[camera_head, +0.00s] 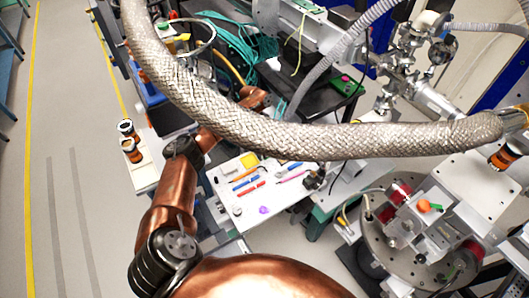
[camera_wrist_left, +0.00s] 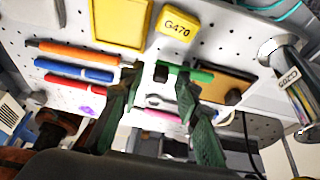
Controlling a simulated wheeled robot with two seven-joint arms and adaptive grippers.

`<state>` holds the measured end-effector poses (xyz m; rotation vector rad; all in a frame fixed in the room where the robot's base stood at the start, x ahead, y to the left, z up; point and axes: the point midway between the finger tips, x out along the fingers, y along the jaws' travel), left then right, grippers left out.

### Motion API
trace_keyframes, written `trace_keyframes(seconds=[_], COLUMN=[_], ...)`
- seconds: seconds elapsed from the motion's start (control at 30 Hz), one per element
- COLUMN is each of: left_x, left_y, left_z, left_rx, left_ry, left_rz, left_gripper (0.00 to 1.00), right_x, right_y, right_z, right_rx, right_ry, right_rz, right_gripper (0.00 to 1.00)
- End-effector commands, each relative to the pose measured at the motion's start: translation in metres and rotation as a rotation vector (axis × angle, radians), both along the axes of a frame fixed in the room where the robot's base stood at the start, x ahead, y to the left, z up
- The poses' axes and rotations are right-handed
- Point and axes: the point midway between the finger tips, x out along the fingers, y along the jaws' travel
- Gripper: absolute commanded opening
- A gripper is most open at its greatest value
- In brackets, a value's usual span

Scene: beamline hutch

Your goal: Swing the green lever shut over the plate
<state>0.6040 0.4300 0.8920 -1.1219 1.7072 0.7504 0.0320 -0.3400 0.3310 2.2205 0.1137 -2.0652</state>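The green lever (camera_wrist_left: 200,75) shows in the left wrist view as a short green bar against the white perforated plate (camera_wrist_left: 25,20). A small black block sits at its left end. My left gripper (camera_wrist_left: 158,112) is open, with its dark green fingers apart at either side of the bar. I cannot tell whether they touch it. In the head view the perforated plate (camera_head: 222,183) lies under the hose; a dark shape at its right edge seems to be my left gripper (camera_head: 313,180). The lever is not clear there. My right gripper is not in view.
Orange, blue and red pens (camera_wrist_left: 75,80), a yellow block (camera_wrist_left: 177,27) and a tan dark-edged piece (camera_wrist_left: 225,88) lie on the plate. A metal cylinder (camera_wrist_left: 290,85) stands at right. A thick braided hose (camera_head: 300,137) crosses above. The floor at left is clear.

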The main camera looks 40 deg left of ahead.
Motion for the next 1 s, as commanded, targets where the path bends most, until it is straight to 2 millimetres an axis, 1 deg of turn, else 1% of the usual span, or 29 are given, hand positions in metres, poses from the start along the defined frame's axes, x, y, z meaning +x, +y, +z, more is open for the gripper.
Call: trace_keyframes(seconds=[0.17,0.27,0.5,0.7,0.83,1.0], left_x=[0.001,0.004,0.011,0.016,0.018,0.018], left_y=[0.002,0.006,0.023,0.036,0.04,0.042], left_z=[0.005,0.016,0.063,0.094,0.106,0.111], left_rx=[0.001,-0.001,-0.001,0.0,0.0,0.0], left_ry=[-0.001,-0.004,-0.004,0.0,-0.001,0.0], left_rz=[0.0,0.002,0.001,0.001,0.0,0.0], left_gripper=[0.3,0.3,0.3,0.3,0.3,0.3], right_x=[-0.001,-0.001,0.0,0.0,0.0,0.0], right_y=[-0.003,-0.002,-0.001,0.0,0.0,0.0], right_z=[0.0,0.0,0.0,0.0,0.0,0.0], right_rx=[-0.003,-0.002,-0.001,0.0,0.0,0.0], right_ry=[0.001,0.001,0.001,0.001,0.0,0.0], right_rz=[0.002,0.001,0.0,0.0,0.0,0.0], right_gripper=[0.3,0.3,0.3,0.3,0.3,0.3])
